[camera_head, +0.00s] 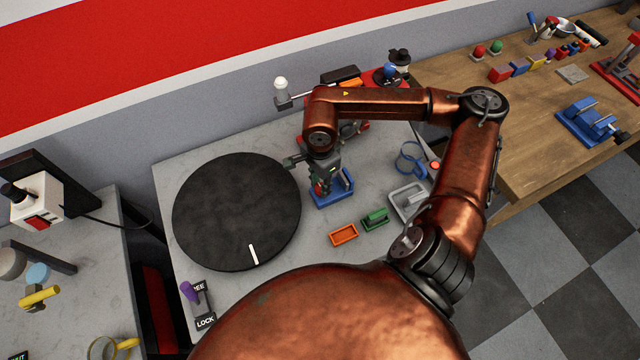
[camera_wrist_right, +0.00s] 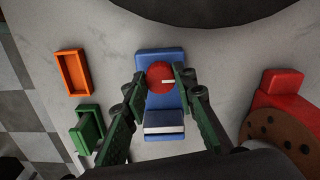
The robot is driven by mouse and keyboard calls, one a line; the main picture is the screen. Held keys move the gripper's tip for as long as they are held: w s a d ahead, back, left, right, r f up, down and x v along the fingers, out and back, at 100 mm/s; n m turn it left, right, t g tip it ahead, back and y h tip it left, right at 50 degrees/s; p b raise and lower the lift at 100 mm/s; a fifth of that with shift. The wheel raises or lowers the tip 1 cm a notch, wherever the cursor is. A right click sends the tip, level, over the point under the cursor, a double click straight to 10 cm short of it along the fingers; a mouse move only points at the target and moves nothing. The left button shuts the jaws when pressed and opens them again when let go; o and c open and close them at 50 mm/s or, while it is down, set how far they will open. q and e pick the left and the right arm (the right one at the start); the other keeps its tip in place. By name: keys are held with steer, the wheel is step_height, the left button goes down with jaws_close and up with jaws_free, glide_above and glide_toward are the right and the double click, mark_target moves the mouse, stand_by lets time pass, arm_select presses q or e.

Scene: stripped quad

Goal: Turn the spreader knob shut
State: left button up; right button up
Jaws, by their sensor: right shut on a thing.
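The spreader is a blue block (camera_wrist_right: 158,103) with a round red knob (camera_wrist_right: 158,75) on top; the knob has a white mark pointing right in the right wrist view. In the head view the blue block (camera_head: 344,192) sits on the grey table, partly covered by my right gripper (camera_head: 321,190). In the wrist view my right gripper (camera_wrist_right: 160,77) has one finger on each side of the knob and is shut on it. A grey and white piece stands on the block's near end. My left gripper is not in view.
A large black disc (camera_head: 236,205) with a white mark lies left of the spreader. An orange tray (camera_head: 344,235), a green block (camera_head: 375,219), a grey tray (camera_head: 407,203) and a blue mug (camera_head: 408,158) stand to the right. A FREE/LOCK lever (camera_head: 198,300) is at front left.

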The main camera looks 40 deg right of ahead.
mark_target(320, 187)
steer(key=o, duration=0.9)
steer(key=shift+r, duration=0.1)
step_height(320, 187, up, 12)
steer(key=shift+a, duration=0.1)
stand_by(0.5)
